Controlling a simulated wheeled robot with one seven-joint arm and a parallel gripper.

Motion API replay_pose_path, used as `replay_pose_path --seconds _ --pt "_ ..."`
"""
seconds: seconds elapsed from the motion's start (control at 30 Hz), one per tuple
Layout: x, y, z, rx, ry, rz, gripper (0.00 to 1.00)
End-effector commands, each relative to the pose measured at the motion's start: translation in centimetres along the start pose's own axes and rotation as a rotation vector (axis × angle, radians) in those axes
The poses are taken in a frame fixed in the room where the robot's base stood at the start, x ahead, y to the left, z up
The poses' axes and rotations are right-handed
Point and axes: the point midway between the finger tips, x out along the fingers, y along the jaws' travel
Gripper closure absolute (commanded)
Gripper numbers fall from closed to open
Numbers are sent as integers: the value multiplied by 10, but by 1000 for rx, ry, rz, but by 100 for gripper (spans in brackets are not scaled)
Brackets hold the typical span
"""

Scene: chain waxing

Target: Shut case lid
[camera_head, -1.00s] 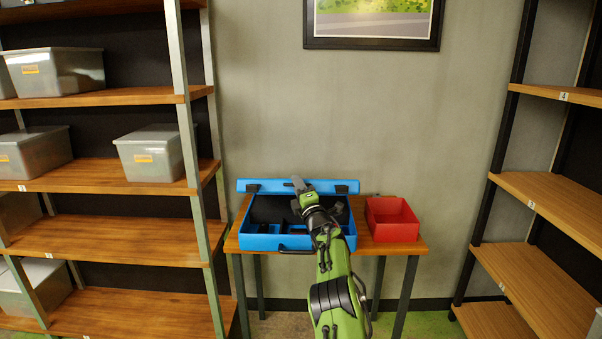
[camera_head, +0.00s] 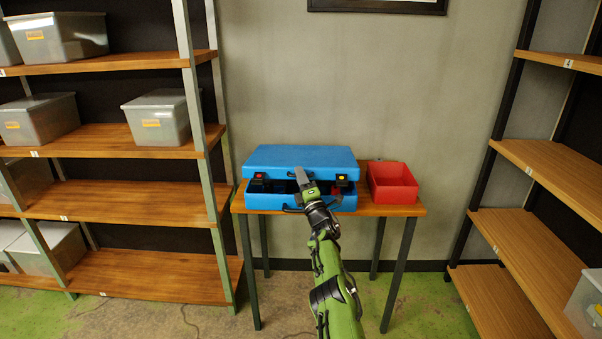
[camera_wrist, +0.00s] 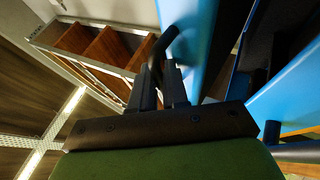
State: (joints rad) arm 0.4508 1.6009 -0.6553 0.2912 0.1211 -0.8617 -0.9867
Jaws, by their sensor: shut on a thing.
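The blue case lid (camera_head: 300,156) is swung most of the way down over the blue case body (camera_head: 265,203), with a dark gap at the front. My gripper (camera_head: 299,175) is at the middle of that edge. In the wrist view my gripper's fingers (camera_wrist: 160,85) are closed around a black bar-like handle (camera_wrist: 168,40) beside the blue lid (camera_wrist: 188,30). The case interior is mostly hidden.
The case stands on a small wooden table (camera_head: 385,209). An open red bin (camera_head: 392,183) is right of the case. Shelving with grey bins (camera_head: 160,118) stands at the left, and another shelf (camera_head: 540,165) at the right.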

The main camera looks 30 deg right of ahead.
Motion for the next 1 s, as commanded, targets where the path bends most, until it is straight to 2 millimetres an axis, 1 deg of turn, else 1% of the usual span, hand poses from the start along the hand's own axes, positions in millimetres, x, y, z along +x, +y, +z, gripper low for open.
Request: replay_pose_path --seconds 0.03,0.4,0.43,0.47,0.77,1.0 --pt "-8 -20 2 13 -12 -50 100" --pt "-8 -20 3 10 -13 -49 100" --pt "-8 -20 3 10 -14 -49 84" --pt "-8 -20 3 10 -14 -49 80" --pt "-9 -18 5 10 -17 -51 79" --pt "-20 -12 8 9 -23 -47 79"
